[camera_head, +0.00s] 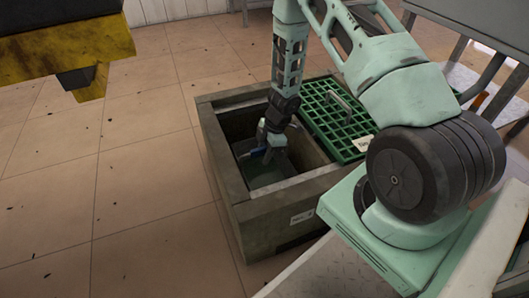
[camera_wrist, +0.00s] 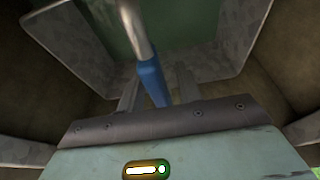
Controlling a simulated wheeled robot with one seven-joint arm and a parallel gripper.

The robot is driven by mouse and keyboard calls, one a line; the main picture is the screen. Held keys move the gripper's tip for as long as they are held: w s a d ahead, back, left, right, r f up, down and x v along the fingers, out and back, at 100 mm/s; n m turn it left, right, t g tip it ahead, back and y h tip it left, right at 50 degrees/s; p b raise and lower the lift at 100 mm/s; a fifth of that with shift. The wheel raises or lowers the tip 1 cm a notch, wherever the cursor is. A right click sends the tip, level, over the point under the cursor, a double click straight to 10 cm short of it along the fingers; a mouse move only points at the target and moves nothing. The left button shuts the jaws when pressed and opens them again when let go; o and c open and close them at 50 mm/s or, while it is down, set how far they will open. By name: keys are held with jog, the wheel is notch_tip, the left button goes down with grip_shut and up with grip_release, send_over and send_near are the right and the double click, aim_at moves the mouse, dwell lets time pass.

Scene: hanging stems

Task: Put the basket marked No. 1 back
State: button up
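My gripper (camera_head: 262,152) reaches down into the open left compartment of a grey box (camera_head: 255,245). In the wrist view my gripper (camera_wrist: 158,88) has its two fingers apart, on either side of a blue sleeve (camera_wrist: 151,82) on a bent metal handle (camera_wrist: 136,28). I see small gaps beside the sleeve, so it does not look clamped. The blue part also shows in the head view (camera_head: 254,153). Grey metal walls with a green inside (camera_wrist: 180,30) lie beyond the handle; they look like a container down in the compartment. I see no number on it.
A green grid cover (camera_head: 331,115) with a metal handle lies over the box's right side. It bears a white tag (camera_head: 362,143), its text hard to read. A small label (camera_head: 302,217) is on the box front. A yellow-black structure (camera_head: 70,50) hangs upper left. Tiled floor (camera_head: 110,180) at left is free.

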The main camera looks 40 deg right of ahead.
jog(key=p+v, duration=0.9)
jog(key=v, duration=0.3)
jog(key=shift+r, duration=0.1)
jog(key=w+a+r+m+t+h, duration=0.1)
jog(key=w+a+r+m+t, duration=0.1)
jog(key=a+r, duration=0.6)
jog(key=w+a+r+m+t+h, duration=0.1)
jog(key=w+a+r+m+h, duration=0.1)
jog(key=a+r, duration=0.6)
jog(key=s+a+r+m+g, duration=0.1)
jog(key=s+a+r, duration=0.3)
jog(key=s, duration=0.5)
jog(key=s+a+r+m+g, duration=0.1)
jog(key=s+a+r, duration=0.3)
jog(key=s, duration=0.5)
jog(key=s+a+r+m+g, duration=0.1)
jog(key=s+a+r+g, duration=0.1)
jog(key=s, duration=0.7)
notch_tip(320, 180, up, 3)
jog(key=shift+a+f, duration=0.1)
jog(key=shift+a, duration=0.8)
jog(key=shift+s, duration=0.2)
